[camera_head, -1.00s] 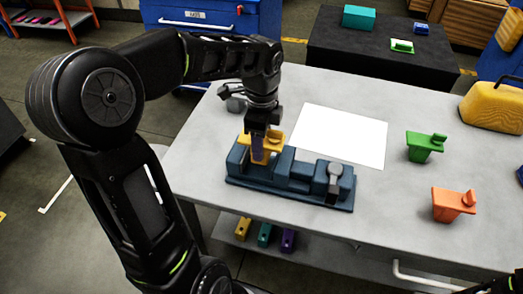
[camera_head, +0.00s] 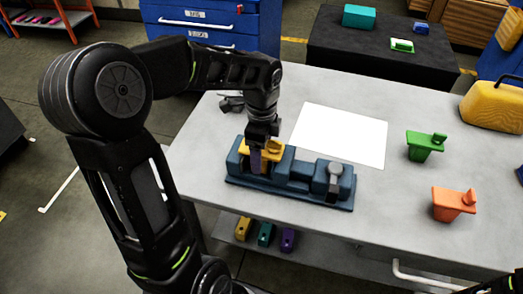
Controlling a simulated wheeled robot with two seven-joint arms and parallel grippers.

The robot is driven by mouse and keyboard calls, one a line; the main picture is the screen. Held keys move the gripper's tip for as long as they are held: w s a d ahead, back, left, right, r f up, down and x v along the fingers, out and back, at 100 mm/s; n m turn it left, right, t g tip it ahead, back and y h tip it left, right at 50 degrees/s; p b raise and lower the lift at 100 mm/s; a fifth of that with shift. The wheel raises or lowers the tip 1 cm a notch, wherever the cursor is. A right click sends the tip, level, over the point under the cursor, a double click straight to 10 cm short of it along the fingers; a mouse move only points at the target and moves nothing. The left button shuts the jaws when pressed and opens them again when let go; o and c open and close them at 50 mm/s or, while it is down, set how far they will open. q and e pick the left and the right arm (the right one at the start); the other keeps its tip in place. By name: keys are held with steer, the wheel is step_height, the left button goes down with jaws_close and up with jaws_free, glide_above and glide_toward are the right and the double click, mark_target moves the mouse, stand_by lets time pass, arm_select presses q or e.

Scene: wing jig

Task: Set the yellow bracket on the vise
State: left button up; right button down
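The blue vise (camera_head: 310,190) stands on the grey table near its front left edge. My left gripper (camera_head: 256,158) points down at the left end of the vise. It is shut on the yellow bracket (camera_head: 274,152), whose flat top shows around the fingers. The bracket sits low at the vise's left part, between its blue blocks. The lower part of the bracket is hidden, so I cannot tell whether it rests fully on the vise. Only a dark bit of my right arm shows at the bottom right corner; its gripper does not show.
A white sheet (camera_head: 342,136) lies behind the vise. A green bracket (camera_head: 423,146) and an orange bracket (camera_head: 450,204) stand to the right, with a yellow case (camera_head: 492,106) behind. A dark object (camera_head: 232,103) lies behind my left gripper. Small coloured parts are on the shelf below.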

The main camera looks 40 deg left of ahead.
arm_select(q)
steer(key=shift+r, duration=0.15)
steer(key=shift+r, duration=0.2)
step_height(320, 180, up, 12)
steer(key=shift+f, duration=0.15)
steer(key=shift+c, duration=0.4)
stand_by(1.4)
